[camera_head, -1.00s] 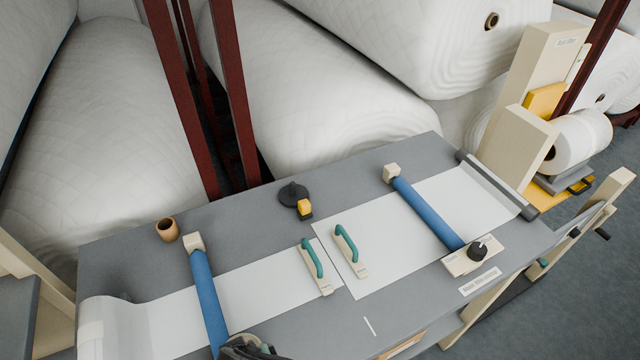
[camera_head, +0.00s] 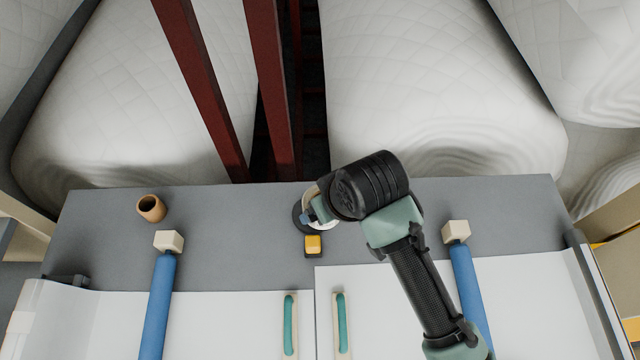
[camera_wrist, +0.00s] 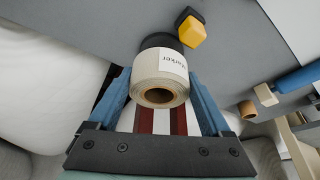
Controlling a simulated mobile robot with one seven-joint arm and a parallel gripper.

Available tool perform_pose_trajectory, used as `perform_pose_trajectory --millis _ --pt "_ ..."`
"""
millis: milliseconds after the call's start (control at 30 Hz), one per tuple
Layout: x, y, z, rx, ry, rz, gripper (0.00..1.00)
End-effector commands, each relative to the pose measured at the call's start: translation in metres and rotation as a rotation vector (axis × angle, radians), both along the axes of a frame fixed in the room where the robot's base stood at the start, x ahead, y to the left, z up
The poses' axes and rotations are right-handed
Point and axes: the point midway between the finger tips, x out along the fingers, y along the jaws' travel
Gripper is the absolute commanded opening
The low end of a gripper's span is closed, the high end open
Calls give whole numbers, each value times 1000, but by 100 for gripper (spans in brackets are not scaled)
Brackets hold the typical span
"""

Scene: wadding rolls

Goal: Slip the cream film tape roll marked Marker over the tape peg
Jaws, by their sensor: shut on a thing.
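The cream tape roll (camera_wrist: 160,64) marked Marker is between the two blue fingers of my gripper (camera_wrist: 160,88), label up in the wrist view, its brown core facing the camera. My gripper (camera_head: 314,212) is shut on it, at the back middle of the grey table. In the head view the roll (camera_head: 331,218) is mostly hidden by my wrist. The tape peg's black base (camera_head: 298,214) shows just left of the roll; it also shows behind the roll in the wrist view (camera_wrist: 160,41). The peg's post is hidden, so I cannot tell whether the roll is around it.
A yellow-and-black block (camera_head: 313,246) stands just in front of the peg base. A brown ring-shaped roll (camera_head: 151,208) stands at the back left. Dark red posts (camera_head: 272,90) rise behind.

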Motion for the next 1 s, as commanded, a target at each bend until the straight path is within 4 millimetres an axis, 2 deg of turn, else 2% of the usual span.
perform_pose_trajectory --millis 33,200,400,667,1000 --pt "8 4 -6 6 1 79 26" --pt "26 8 -4 5 0 348 26" --pt "35 14 0 1 -2 567 26" --pt "37 15 -4 -1 -4 624 26" --pt "37 15 -37 -2 -5 622 26"
